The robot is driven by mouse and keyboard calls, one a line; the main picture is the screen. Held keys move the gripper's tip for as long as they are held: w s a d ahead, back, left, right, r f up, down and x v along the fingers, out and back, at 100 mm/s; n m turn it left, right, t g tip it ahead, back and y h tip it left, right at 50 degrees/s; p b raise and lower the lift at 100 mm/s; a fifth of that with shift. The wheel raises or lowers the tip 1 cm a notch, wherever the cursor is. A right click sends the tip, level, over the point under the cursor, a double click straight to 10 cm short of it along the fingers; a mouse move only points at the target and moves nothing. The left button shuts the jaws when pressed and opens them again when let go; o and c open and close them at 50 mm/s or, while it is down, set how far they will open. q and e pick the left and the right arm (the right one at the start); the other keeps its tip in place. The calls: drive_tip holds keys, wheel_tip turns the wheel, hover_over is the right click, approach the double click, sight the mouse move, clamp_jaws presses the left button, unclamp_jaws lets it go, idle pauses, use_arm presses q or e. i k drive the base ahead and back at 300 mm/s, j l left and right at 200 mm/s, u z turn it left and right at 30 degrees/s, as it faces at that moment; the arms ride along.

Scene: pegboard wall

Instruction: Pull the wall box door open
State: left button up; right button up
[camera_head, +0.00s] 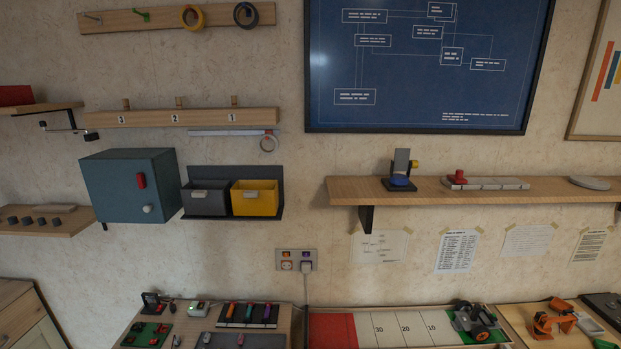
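The wall box (119,189) is a teal-blue box fixed to the wall at the left of the head view. Its door (157,185) is on the front face and looks closed. A red handle (141,180) sits on the upper left of the door, and a pale round knob (148,209) is near its lower edge. Neither of my grippers shows in this view.
Grey (206,200) and yellow (254,200) bins hang just right of the box. A small wooden shelf (72,222) is at its left, and a numbered peg rail (200,118) is above. A wall socket (296,260) is lower right. The space before the box looks clear.

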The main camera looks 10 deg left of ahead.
sight(115, 196)
drive_tip(key=u, duration=1.45)
drive_tip(key=j+z, duration=0.3)
drive_tip(key=i+j+z, duration=0.1)
drive_tip(key=j+z, duration=0.2)
